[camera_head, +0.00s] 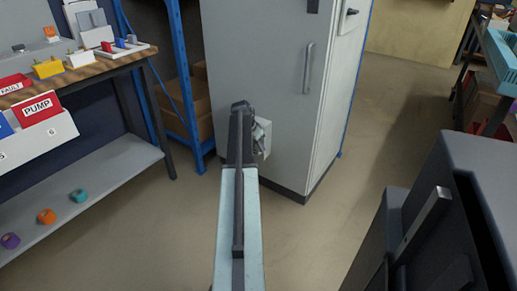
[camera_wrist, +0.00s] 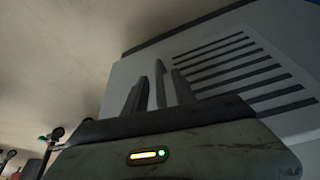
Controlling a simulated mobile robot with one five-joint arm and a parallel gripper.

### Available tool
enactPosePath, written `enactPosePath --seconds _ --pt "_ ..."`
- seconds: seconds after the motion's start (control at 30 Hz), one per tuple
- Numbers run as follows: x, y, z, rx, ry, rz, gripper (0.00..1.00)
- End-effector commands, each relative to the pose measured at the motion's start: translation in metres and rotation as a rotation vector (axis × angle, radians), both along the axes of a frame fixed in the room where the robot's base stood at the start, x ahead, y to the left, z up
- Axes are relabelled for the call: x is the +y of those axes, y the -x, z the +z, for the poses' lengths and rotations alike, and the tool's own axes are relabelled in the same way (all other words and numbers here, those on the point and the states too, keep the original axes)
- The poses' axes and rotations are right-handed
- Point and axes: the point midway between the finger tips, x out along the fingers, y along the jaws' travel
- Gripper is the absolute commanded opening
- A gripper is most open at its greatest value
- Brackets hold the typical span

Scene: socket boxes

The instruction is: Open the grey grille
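The grey grille (camera_wrist: 238,68) shows in the wrist view as a pale panel with several dark parallel slots, low on a cabinet face. It looks closed. My gripper (camera_wrist: 160,90) is right in front of the panel, left of the slots. Its dark fingers stand apart. A thin upright bar shows between them; I cannot tell whether it belongs to the grille or whether they touch it. In the head view my gripper (camera_head: 258,137) is at the lower front of the grey cabinet (camera_head: 250,62), and my arm and gripper hide the grille there.
A workbench (camera_head: 95,70) with signs and small parts stands at the left, with a lower shelf (camera_head: 95,185) beneath. A blue rack (camera_head: 187,95) with boxes is beside the cabinet. Open floor (camera_head: 315,220) lies in front of the cabinet.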

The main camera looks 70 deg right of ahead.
Motion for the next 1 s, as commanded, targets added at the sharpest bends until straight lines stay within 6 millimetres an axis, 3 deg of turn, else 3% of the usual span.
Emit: enactPosePath --seconds 0.03,0.13,0.17,1.0 --pt "0.0000 0.0001 0.0007 0.000 0.000 0.000 0.30" --pt "0.0000 0.0002 0.0007 0.000 0.000 0.000 0.02" --pt "0.0001 0.0003 0.0007 0.000 0.000 0.000 0.00" --pt "-0.0001 0.0020 0.0005 0.002 -0.001 -0.002 0.00"
